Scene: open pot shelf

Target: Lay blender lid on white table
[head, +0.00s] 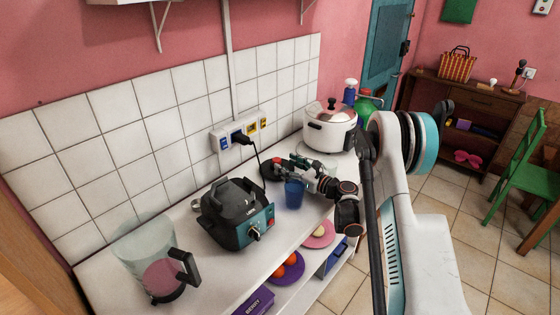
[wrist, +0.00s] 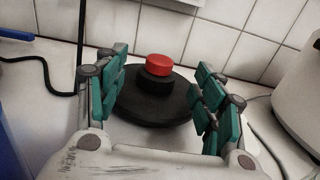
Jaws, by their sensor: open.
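The blender lid is a round black disc with a red-topped knob (wrist: 158,92). It lies flat on the white table (head: 185,222), near the tiled wall. In the head view the lid (head: 271,170) is partly hidden by my gripper (head: 284,164). In the wrist view my gripper (wrist: 162,64) is open, with its green-padded fingers on either side of the knob. Gaps show between the knob and both fingers. The right finger overlaps the lid's edge in the picture; I cannot tell whether it touches.
A blue cup (head: 294,193) stands close to my gripper. A white pot (head: 331,128) stands behind it to the right. The blender base (head: 238,213) and clear jug (head: 146,262) stand to the left. A black cable (wrist: 38,68) runs along the wall. Plates sit on the shelf below.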

